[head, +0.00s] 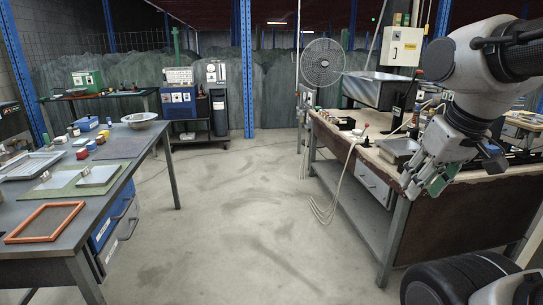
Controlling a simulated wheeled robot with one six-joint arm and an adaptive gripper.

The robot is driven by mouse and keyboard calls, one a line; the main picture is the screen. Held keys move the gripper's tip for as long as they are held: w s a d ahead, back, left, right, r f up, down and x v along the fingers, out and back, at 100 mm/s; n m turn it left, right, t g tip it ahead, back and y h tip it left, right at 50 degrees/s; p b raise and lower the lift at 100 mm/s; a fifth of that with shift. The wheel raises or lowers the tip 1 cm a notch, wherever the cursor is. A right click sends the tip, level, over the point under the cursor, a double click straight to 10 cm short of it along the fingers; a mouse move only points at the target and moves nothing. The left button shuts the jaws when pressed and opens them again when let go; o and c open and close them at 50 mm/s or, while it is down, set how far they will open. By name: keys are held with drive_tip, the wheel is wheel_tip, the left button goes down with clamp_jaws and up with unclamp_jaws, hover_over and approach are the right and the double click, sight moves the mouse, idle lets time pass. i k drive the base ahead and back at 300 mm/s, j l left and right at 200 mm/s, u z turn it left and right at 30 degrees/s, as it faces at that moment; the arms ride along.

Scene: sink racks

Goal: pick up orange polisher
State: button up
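I cannot make out an orange polisher for certain in the head view. My gripper (423,188) hangs at the right, pointing down, in front of the right workbench's edge. A green patch shows at its fingertips; I cannot tell whether this is part of the fingers or a separate thing. The arm hides part of the right bench top.
The left workbench (122,170) carries trays, jars and a metal bowl (139,120). A fan (322,62) stands behind. The concrete floor (235,210) between the benches is clear.

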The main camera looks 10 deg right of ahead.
sight(415, 127)
drive_tip(key=i+z, duration=0.1)
drive_tip(key=i, duration=0.55)
drive_tip(key=i+j+z, duration=0.1)
drive_tip(key=i, duration=0.5)
drive_tip(key=i+j+z, duration=0.1)
drive_tip(key=i, duration=0.55)
drive_tip(key=i+j+z, duration=0.2)
drive_tip(key=i+z, duration=0.25)
drive_tip(key=i+j+z, duration=1.1)
drive_tip(key=i, duration=0.3)
